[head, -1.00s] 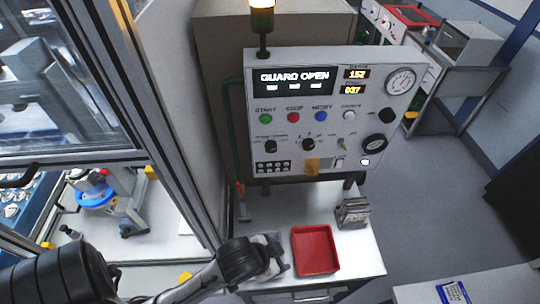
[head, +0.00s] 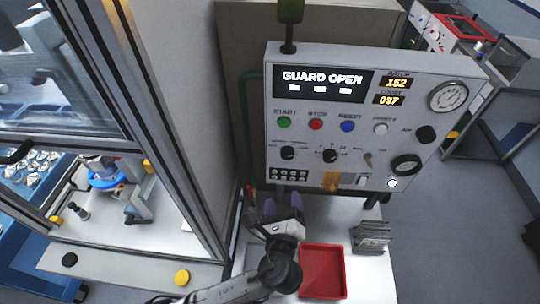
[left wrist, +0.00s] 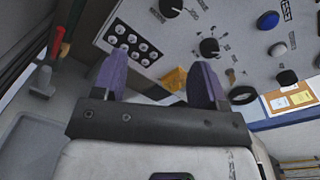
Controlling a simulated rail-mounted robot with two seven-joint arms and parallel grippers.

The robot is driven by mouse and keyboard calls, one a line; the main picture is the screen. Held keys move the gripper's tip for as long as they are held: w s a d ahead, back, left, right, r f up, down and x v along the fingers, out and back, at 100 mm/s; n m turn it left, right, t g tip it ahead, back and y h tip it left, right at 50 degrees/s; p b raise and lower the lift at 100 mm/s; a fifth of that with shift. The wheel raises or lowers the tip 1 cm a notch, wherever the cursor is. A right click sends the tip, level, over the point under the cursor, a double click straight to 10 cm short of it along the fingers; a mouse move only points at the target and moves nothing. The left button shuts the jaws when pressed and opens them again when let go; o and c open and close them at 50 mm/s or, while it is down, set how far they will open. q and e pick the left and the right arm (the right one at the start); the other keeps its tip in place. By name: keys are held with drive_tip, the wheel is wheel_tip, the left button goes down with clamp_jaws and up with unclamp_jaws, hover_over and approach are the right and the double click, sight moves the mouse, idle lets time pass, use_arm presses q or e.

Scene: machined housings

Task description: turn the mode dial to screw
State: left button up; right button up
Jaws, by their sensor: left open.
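The grey control panel (head: 420,90) faces me, with two black pointer knobs in its lower row, a left one (head: 288,153) and a middle one (head: 330,156). Their lettering is too small to read, so I cannot tell which is the mode dial. In the left wrist view, two black knobs show beyond the fingers, one at the top edge (left wrist: 170,7) and one behind the right finger (left wrist: 209,48). My left gripper (head: 283,204) is open and empty, its purple fingers pointing toward the panel, below the knobs and apart from them. My right gripper is not in view.
A red tray (head: 322,270) and a grey metal block (head: 371,238) stand on the white bench below the panel. A yellow tag (head: 331,181) hangs at the panel's lower edge. The framed glass guard (head: 150,110) stands at left.

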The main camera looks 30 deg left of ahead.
sight(287, 157)
use_arm(q)
drive_tip(key=w+a+m, duration=0.1)
drive_tip(key=w+m, duration=0.1)
drive_tip(key=w, duration=0.1)
drive_tip(key=w+a+m+p, duration=0.1)
drive_tip(key=w+m, duration=0.1)
drive_tip(key=w, duration=0.2)
drive_tip(key=w+a+r+m+p, duration=0.1)
drive_tip(key=w+a+m, duration=0.1)
drive_tip(key=w+m, duration=0.1)
drive_tip(key=shift+w+t, duration=0.4)
drive_tip(key=shift+w, duration=0.3)
drive_tip(key=shift+x, duration=0.85)
use_arm(e)
drive_tip(key=shift+w+v, duration=0.2)
drive_tip(key=shift+v, duration=0.95)
use_arm(q)
drive_tip(key=shift+f, duration=0.1)
use_arm(e)
drive_tip(key=shift+a, duration=0.15)
use_arm(q)
drive_tip(key=c, duration=0.9)
